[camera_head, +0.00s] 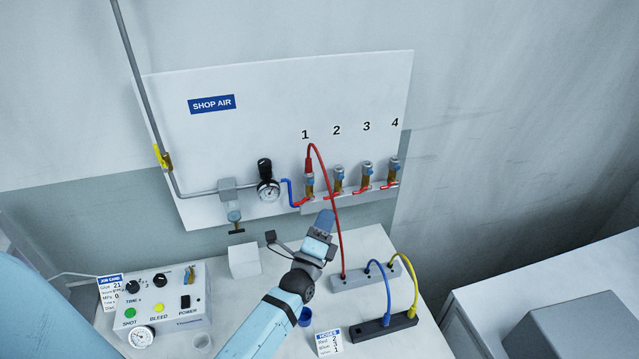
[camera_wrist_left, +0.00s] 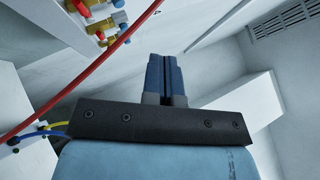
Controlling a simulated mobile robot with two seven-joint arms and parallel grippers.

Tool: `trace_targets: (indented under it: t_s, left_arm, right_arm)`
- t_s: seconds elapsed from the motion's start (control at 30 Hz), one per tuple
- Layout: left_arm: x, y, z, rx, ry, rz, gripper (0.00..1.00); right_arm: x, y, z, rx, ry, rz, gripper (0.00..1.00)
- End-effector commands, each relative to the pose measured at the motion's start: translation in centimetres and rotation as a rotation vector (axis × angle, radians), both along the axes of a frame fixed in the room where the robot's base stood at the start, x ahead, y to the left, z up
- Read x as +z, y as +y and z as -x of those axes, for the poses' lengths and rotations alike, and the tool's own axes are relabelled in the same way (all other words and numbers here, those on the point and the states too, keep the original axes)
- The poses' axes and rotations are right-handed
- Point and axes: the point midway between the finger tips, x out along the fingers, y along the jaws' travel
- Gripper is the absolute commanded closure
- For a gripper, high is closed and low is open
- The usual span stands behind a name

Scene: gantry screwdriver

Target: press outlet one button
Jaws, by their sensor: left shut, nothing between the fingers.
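Outlet one (camera_head: 309,183) is a brass coupling with a blue part under the number 1 on the white shop air panel. A red hose (camera_head: 334,200) is plugged into its top, arches over and runs down to a grey block on the table. No separate button can be made out at this size. My left gripper (camera_head: 326,217) is below and slightly right of outlet one in the picture, apart from it, its fingers pointing up toward the panel. Its fingers (camera_wrist_left: 165,75) are shut and empty in the left wrist view. The hose (camera_wrist_left: 75,82) crosses left of them there. My right gripper is out of view.
Outlets two (camera_head: 339,179), three (camera_head: 367,174) and four (camera_head: 394,170) stand to the right, each with a red lever. A gauge (camera_head: 268,190) is left of outlet one. A control box (camera_head: 155,305), white block (camera_head: 244,260) and black strip (camera_head: 384,327) stand on the table.

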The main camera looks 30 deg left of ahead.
Motion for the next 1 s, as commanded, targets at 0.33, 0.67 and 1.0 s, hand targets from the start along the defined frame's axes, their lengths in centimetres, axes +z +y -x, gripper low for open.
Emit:
trace_targets:
  t_s: [0.33,0.67,1.0]
  left_arm:
    - [-0.1,0.7,-0.6,-0.002,0.000,-0.001,1.00]
    - [-0.3,4.2,-3.5,-0.001,-0.001,-0.002,1.00]
    - [0.0,6.5,-5.5,-0.002,0.001,0.001,1.00]
  right_arm:
    - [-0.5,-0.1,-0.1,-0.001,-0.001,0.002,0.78]
    - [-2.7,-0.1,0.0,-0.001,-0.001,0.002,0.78]
    - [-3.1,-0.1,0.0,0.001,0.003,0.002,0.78]
